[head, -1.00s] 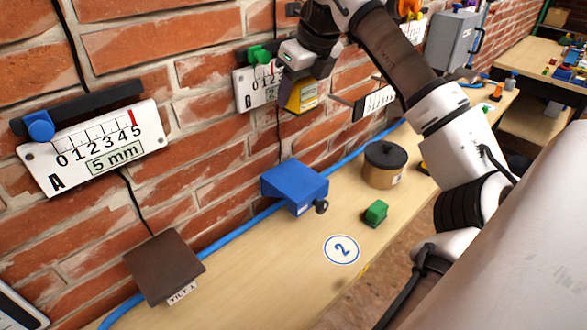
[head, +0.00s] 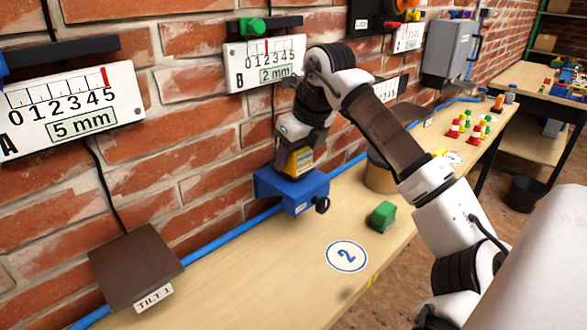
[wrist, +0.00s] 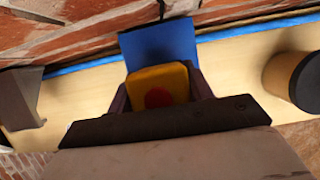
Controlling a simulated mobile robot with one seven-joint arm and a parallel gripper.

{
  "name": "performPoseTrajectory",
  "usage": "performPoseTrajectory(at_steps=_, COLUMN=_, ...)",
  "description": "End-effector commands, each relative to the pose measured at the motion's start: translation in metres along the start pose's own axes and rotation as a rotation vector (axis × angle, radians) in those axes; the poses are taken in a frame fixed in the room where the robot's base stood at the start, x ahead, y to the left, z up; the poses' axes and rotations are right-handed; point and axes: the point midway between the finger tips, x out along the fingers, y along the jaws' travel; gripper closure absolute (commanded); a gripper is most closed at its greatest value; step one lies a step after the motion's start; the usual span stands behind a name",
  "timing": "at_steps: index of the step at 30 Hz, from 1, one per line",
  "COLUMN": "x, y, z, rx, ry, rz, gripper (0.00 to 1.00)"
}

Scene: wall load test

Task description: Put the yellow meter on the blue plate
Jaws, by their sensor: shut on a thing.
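My gripper (head: 300,148) is shut on the yellow meter (head: 296,163), which has a dark label face. The meter is at the top of the blue plate (head: 310,189), a blue block with a dark knob on its right side. I cannot tell whether the meter touches the plate. In the wrist view, the yellow meter (wrist: 158,84) with a red dot sits between the fingers of my gripper (wrist: 160,97). The blue plate (wrist: 162,42) shows behind it, partly hidden by the meter.
A green block (head: 382,216) and a round marker "2" (head: 346,256) lie on the wooden bench (head: 240,270). A tan canister (head: 379,178) stands behind my arm. A brown tilt plate (head: 135,265) is at left. Gauge B (head: 265,66) hangs on the brick wall above.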

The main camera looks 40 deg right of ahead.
Motion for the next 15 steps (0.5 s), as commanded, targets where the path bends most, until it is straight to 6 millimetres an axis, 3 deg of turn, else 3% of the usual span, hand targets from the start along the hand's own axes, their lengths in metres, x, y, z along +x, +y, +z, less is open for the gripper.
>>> performPoseTrajectory(at_steps=2, x=0.0126, y=0.0003, z=-0.0052, rx=-0.001, ry=-0.001, rz=0.0, gripper=0.82)
performPoseTrajectory(at_steps=14, x=0.0155, y=0.0002, z=-0.0065, rx=-0.001, ry=-0.001, rz=-0.001, gripper=0.82)
performPoseTrajectory(at_steps=15, x=0.0144, y=0.0003, z=-0.0061, rx=-0.001, ry=0.0, rz=0.0, gripper=0.44)
